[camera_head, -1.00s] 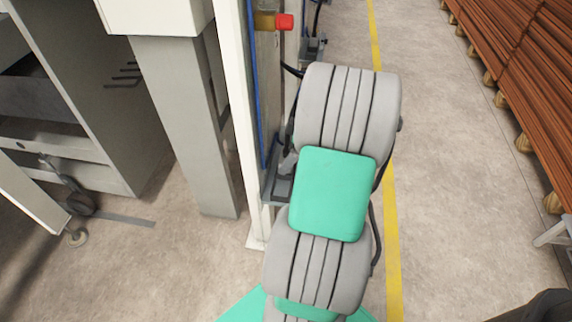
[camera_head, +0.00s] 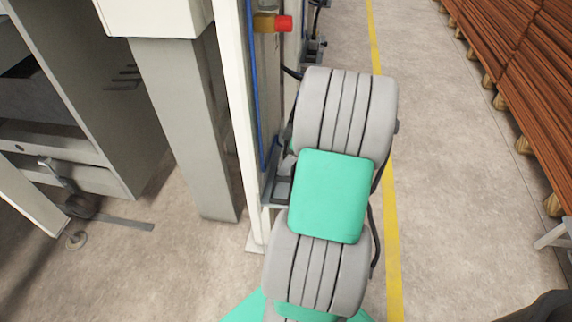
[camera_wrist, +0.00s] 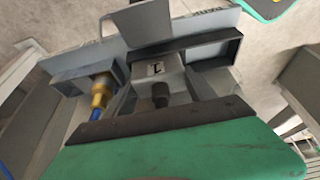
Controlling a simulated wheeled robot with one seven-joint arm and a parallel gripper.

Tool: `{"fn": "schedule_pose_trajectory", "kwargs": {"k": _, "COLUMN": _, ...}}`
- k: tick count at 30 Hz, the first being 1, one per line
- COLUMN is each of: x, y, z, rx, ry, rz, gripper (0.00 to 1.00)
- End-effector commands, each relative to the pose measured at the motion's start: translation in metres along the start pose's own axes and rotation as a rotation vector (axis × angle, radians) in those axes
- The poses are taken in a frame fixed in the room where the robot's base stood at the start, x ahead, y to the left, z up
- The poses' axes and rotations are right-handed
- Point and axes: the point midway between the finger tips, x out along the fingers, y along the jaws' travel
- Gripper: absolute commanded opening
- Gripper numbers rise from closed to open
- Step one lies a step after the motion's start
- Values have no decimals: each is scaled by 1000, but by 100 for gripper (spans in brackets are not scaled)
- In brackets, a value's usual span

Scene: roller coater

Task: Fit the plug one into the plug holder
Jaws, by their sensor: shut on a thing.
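Plug one (camera_wrist: 150,69), a grey block marked "1" with dark stubs on its near side, is in the middle of the wrist view. My gripper (camera_wrist: 158,80) is shut on it, its fingers partly hidden behind the dark edge and green housing at the bottom. The plug holder (camera_wrist: 222,47), a grey bracket with dark box-like frames, is right behind and beside the plug. I cannot tell whether the plug is inside the holder or just in front of it. In the head view my arm hides the gripper and plug.
A brass-coloured connector (camera_wrist: 101,92) with a blue cable sits close left of the plug. In the head view a white post (camera_head: 236,100) and a grey column (camera_head: 185,125) stand left of my arm. Stacked brown boards (camera_head: 520,75) lie at right, with clear floor between.

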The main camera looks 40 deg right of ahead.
Motion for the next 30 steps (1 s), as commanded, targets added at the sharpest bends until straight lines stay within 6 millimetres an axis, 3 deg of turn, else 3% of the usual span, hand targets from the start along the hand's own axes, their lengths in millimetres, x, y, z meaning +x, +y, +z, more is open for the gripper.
{"fn": "schedule_pose_trajectory", "kwargs": {"k": 8, "x": 0, "y": 0, "z": 0, "rx": 0, "ry": 0, "rz": 0, "gripper": 9}}
{"fn": "schedule_pose_trajectory", "kwargs": {"k": 19, "x": -10, "y": 1, "z": -4, "rx": -1, "ry": 0, "rz": 3, "gripper": 8}}
{"fn": "schedule_pose_trajectory", "kwargs": {"k": 24, "x": -38, "y": 1, "z": -14, "rx": -1, "ry": 0, "rz": 4, "gripper": 8}}
{"fn": "schedule_pose_trajectory", "kwargs": {"k": 30, "x": -100, "y": -10, "z": 6, "rx": 5, "ry": -1, "rz": 7, "gripper": 8}}
